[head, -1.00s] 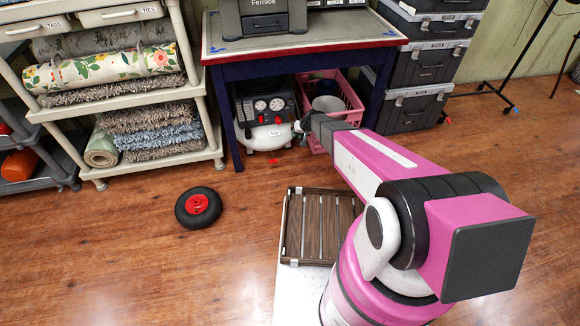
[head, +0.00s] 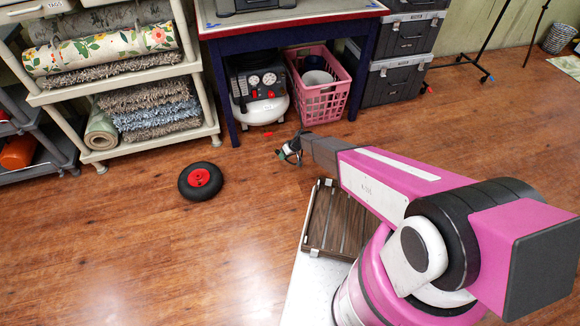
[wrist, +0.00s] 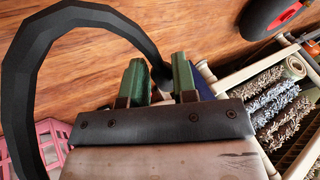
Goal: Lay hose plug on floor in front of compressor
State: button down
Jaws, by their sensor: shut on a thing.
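The compressor (head: 262,108), a white tank with a dark gauge panel, stands on the floor under the blue-legged table. My gripper (head: 284,153) is over the floor in front of it and slightly right in the head view. In the wrist view my gripper (wrist: 160,72), with green fingers, is shut on a dark piece, which I take as the hose plug (wrist: 156,68). A black hose (wrist: 18,85) curves from between the fingers in a wide loop to the left. The plug's end is mostly hidden by the fingers. I cannot tell its height above the floor.
A small red mark (head: 267,133) lies on the floor before the compressor. A pink crate (head: 322,101) stands right of it. A black wheel with red hub (head: 200,182) lies at front left. A rug shelf (head: 147,168) stands left. The wood floor between is clear.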

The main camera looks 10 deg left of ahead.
send_over(294, 160)
jog(key=d, duration=0.2)
notch_tip(294, 160, down, 6)
jog(key=shift+a+f, duration=0.15)
jog(key=shift+f, duration=0.1)
jog(key=shift+w+f, duration=0.1)
jog(key=shift+f, duration=1.85)
jog(key=shift+f, duration=0.45)
